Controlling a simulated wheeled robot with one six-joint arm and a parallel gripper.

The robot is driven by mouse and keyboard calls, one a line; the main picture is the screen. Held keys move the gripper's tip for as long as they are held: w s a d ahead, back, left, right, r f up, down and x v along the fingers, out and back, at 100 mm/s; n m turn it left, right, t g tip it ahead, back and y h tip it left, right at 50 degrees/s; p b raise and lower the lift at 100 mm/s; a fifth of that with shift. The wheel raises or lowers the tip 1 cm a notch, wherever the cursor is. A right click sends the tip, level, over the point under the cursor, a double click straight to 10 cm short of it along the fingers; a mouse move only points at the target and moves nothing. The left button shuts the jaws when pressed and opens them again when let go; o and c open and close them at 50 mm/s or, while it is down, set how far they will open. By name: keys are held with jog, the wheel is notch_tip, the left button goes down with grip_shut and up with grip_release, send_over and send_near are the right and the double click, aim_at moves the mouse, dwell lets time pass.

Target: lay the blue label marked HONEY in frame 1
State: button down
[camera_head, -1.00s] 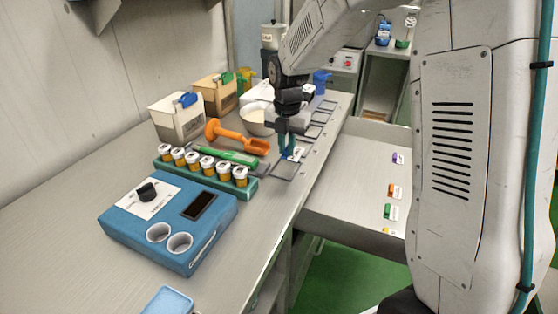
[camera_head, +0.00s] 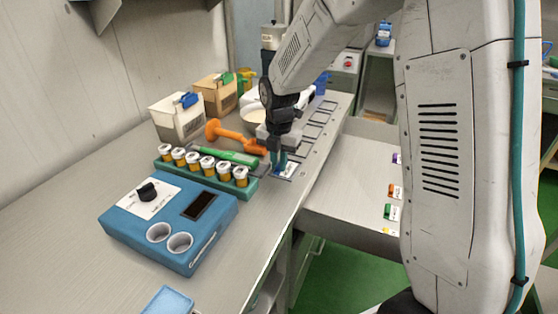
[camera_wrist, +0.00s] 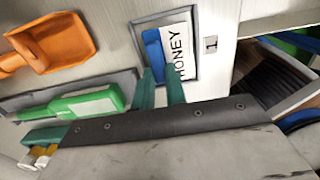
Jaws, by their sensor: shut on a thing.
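The label (camera_wrist: 178,45) is white with a blue end and reads HONEY in the wrist view. My gripper (camera_wrist: 160,90) has its two teal fingers shut on the label's near edge. In the head view the label (camera_head: 288,171) is at the fingertips of my gripper (camera_head: 280,164), low over the bench. A dark rectangular frame (camera_wrist: 138,45) surrounds the label in the wrist view, with the label within its outline. It is the nearest frame of a row on the bench. I cannot tell whether the label touches the surface; its near end is partly hidden by the fingers.
A green-handled tool (camera_head: 230,156) and an orange scoop (camera_head: 232,134) lie left of the frame. A rack of several jars (camera_head: 207,180) and a blue device (camera_head: 170,220) stand nearer. Several empty frames (camera_head: 318,116) run along the bench edge. Other labels lie on the right-hand surface (camera_head: 350,190).

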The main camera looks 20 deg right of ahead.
jog(key=shift+s+f, duration=0.2)
jog(key=shift+f, duration=0.25)
jog(key=c, duration=1.7)
grip_release()
jog(key=shift+s+f, duration=0.1)
notch_tip(320, 180, up, 14)
jog(key=s+d+r+m, duration=0.1)
jog(key=s+r+m, duration=0.2)
jog(key=s+m, duration=0.5)
jog(key=s+d+r+m, duration=0.1)
jog(key=s+r+m, duration=0.2)
jog(key=s+m, duration=0.45)
jog(key=s+f+m, duration=0.1)
jog(key=s+m, duration=0.2)
jog(key=s, duration=0.2)
jog(key=s+m, duration=0.4)
jog(key=s, duration=0.1)
jog(key=s+d+f+m+t, duration=0.1)
jog(key=s+m, duration=0.3)
jog(key=s, duration=0.2)
jog(key=shift+f+m, duration=0.25)
jog(key=shift+f, duration=0.1)
